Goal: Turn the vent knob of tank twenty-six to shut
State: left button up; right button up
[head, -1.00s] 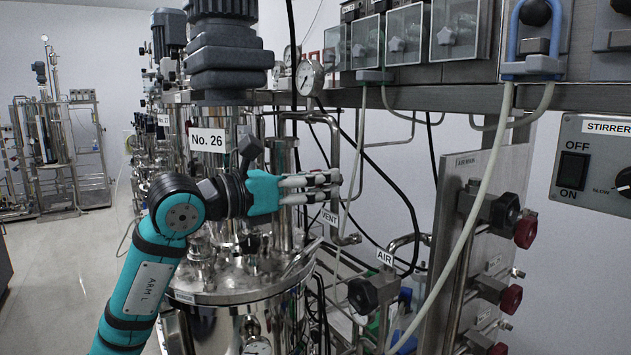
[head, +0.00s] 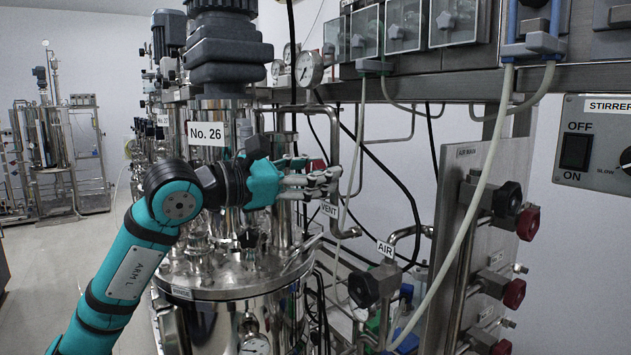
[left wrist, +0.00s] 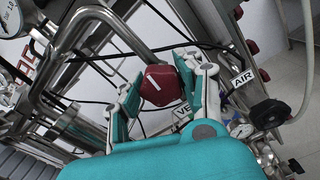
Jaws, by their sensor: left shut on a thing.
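Tank twenty-six (head: 240,280) is a steel vessel with a "No. 26" label (head: 207,134). My left gripper (head: 328,182) is at the piping to the right of that label, above the VENT tag (head: 329,210). In the left wrist view its fingers (left wrist: 165,90) are shut on the red vent knob (left wrist: 160,84), one finger on each side. The knob has a white mark on its face. In the head view the fingers mostly hide the knob. My right gripper is in neither view.
An AIR tag (head: 386,250) and a dark valve knob (head: 364,288) are lower right of the gripper. A pressure gauge (head: 309,68) is above it. Hoses and cables hang close by. A panel with red knobs (head: 527,223) stands at the right.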

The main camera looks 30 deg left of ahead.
pick_arm(q)
jog(key=m+b, duration=0.1)
jog(key=m, duration=0.2)
jog(key=shift+f+m, duration=0.1)
jog(key=shift+m, duration=0.3)
jog(key=m, duration=0.4)
jog(key=shift+b, duration=0.4)
jog(key=m, duration=0.5)
jog(key=shift+d+f, duration=0.1)
jog(key=m, duration=0.4)
jog(key=shift+f, duration=0.1)
jog(key=shift+m, duration=0.3)
